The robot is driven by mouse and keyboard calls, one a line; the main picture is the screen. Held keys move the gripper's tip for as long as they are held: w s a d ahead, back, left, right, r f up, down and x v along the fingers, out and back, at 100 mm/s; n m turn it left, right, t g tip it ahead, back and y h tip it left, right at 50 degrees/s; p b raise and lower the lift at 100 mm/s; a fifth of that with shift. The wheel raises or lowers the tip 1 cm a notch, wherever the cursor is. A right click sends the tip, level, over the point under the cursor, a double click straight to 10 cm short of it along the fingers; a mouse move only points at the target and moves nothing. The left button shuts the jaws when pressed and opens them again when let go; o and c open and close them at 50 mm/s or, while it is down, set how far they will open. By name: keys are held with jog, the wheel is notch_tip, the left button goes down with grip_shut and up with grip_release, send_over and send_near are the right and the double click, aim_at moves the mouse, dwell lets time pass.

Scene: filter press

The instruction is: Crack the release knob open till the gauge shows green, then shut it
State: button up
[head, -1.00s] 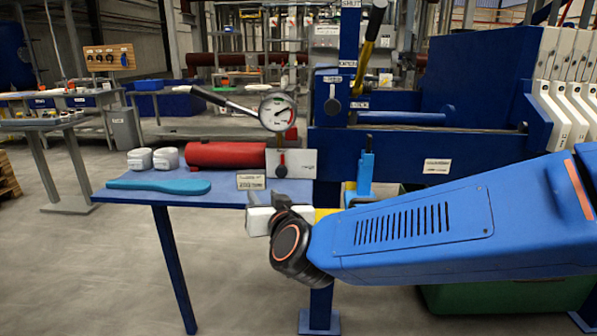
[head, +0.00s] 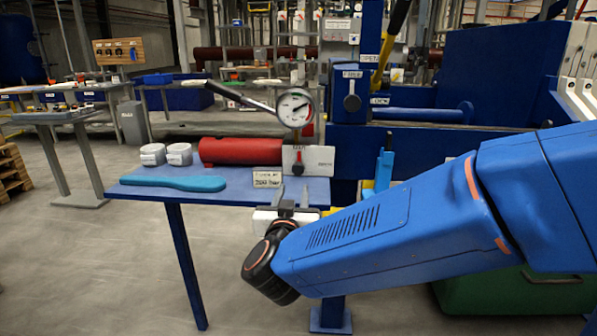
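The round gauge (head: 294,108) with a white dial stands above the back of the blue bench. Its dark needle points up and right; I cannot make out a green zone. Below it, the small release knob (head: 298,167), red with a dark end, hangs upright on a pale plate (head: 322,161). My gripper (head: 293,199) is below and in front of the knob, apart from it in the picture. Its white body is partly hidden by my wrist. Two grey fingers point upward with a gap between them, and nothing shows between them.
A red cylinder (head: 240,151), two white jars (head: 166,155), a teal paddle (head: 174,183) and a small sign (head: 266,178) are on the bench (head: 235,196). A long pump handle (head: 238,97) reaches left from the gauge. A blue upright tool (head: 384,168) stands right of the plate.

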aim_at(298, 169)
jog(key=w, duration=1.3)
jog(key=shift+w+d, duration=0.2)
jog(key=shift+w, duration=0.05)
jog(key=c, duration=0.7)
